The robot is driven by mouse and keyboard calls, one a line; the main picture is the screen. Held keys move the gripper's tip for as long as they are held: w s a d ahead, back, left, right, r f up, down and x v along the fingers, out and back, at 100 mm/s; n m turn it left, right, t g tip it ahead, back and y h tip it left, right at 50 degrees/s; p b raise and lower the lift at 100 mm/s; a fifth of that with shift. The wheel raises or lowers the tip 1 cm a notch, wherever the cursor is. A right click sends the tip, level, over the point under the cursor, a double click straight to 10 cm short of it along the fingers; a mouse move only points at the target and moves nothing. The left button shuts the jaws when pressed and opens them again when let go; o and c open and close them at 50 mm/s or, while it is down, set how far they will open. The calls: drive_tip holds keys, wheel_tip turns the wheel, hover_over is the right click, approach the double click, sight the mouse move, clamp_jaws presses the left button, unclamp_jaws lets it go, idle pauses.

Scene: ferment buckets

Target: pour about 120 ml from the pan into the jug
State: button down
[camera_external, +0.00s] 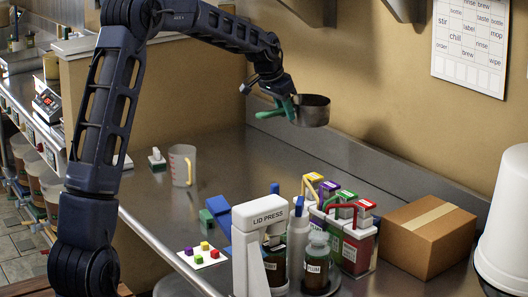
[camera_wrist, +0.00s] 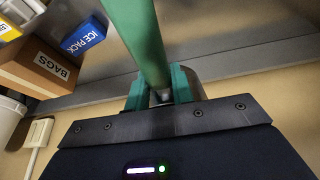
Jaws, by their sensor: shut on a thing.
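The pan (camera_external: 313,111) is a small dark metal pan with a green handle. My gripper (camera_external: 287,106) is shut on that handle and holds the pan in the air above the back of the counter. The pan looks about level, and its contents cannot be seen. In the wrist view the green handle (camera_wrist: 140,42) runs up from between my fingers (camera_wrist: 163,88); the pan's bowl is mostly hidden. The jug (camera_external: 182,166) is clear, with markings and a yellowish handle. It stands upright on the counter, to the left of the pan and lower, well apart from it.
A white lid press (camera_external: 262,217), bottles and several coloured-top containers (camera_external: 350,240) crowd the front right counter beside a cardboard box (camera_external: 427,238) and white bucket (camera_external: 508,220). A small white item (camera_external: 157,157) is near the jug. The counter between jug and back wall is clear.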

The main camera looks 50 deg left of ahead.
drive_tip(key=shift+r, duration=0.65)
drive_tip(key=shift+s+a, duration=0.1)
drive_tip(key=shift+a, duration=0.2)
drive_tip(key=s+a, duration=0.4)
drive_tip(key=a, duration=0.9)
drive_tip(key=s+a, duration=0.5)
drive_tip(key=a, duration=0.7)
drive_tip(key=s+a, duration=1.6)
drive_tip(key=a, duration=0.4)
wheel_tip(320, 180, down, 17)
drive_tip(key=shift+f, duration=0.15)
drive_tip(key=shift+d, duration=0.1)
